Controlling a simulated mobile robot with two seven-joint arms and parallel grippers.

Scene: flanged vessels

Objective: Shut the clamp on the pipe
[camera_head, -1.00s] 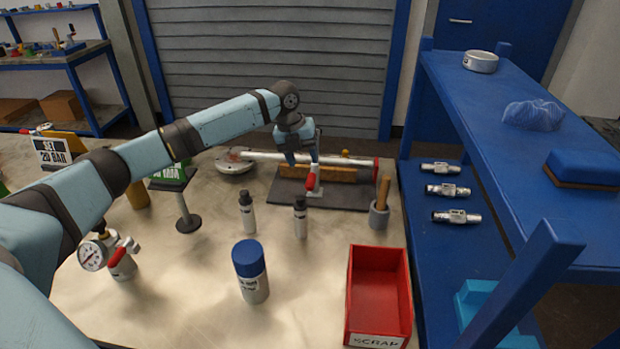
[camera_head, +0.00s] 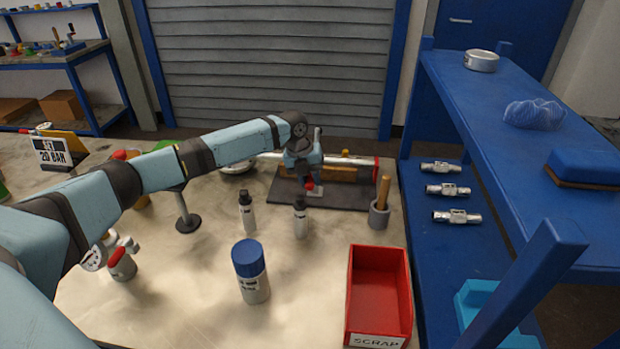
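The pipe (camera_head: 350,161) is a pale metal tube lying across a wooden block on a dark base plate (camera_head: 340,199), with a red end at its right. The clamp's red-tipped handle (camera_head: 309,184) shows low in front of the pipe, just below my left gripper (camera_head: 306,174). The gripper and wrist cover most of the clamp, so its jaw is hidden. My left gripper is at the handle, but its fingers are too small and covered to tell whether they are open or shut. My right gripper is not in view.
Two small dark-capped bottles (camera_head: 247,212) and a blue-capped can (camera_head: 250,271) stand in front of the plate. A red scrap bin (camera_head: 378,297) is at front right. A grey cup with a wooden handle (camera_head: 380,211) stands right of the plate. A blue shelf unit (camera_head: 480,110) borders the right.

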